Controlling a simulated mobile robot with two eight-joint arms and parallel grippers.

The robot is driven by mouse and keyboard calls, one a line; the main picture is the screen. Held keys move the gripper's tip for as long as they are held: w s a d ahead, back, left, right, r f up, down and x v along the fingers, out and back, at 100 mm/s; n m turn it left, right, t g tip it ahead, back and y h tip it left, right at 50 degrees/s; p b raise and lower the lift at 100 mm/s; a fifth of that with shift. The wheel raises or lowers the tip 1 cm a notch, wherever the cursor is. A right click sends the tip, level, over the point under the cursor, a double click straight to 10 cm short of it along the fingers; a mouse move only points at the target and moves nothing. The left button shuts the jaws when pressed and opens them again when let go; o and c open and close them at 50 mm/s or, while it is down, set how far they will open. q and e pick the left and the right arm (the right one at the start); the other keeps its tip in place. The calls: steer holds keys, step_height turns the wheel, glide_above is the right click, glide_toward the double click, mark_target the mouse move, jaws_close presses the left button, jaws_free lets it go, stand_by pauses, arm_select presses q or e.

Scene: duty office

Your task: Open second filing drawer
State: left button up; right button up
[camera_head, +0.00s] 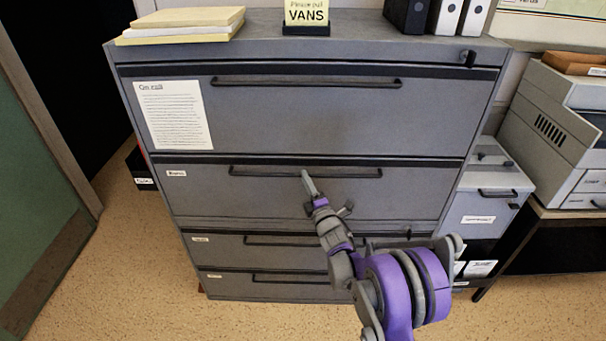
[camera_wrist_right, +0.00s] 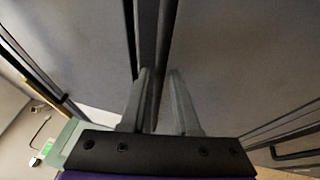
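The second filing drawer (camera_head: 270,200) is a grey front in a grey cabinet and looks flush with the drawers around it. Its dark bar handle (camera_head: 350,175) runs across its upper part. My right gripper (camera_head: 307,186) is at the middle of this handle. In the right wrist view, its two grey fingers (camera_wrist_right: 160,98) stand apart, and the dark handle bar (camera_wrist_right: 167,35) runs down into the gap between them. I cannot tell whether either finger touches the bar. My left gripper is not in view.
The top drawer (camera_head: 300,115) bears a paper notice, and two lower drawers look shut. Yellow folders (camera_head: 185,22), a sign and binders stand on the cabinet. A printer (camera_head: 560,130) and small grey cabinet (camera_head: 480,205) are at the right. Floor is clear at the left front.

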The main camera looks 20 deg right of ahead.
steer(key=shift+x, duration=1.2)
jaws_close()
stand_by(0.6)
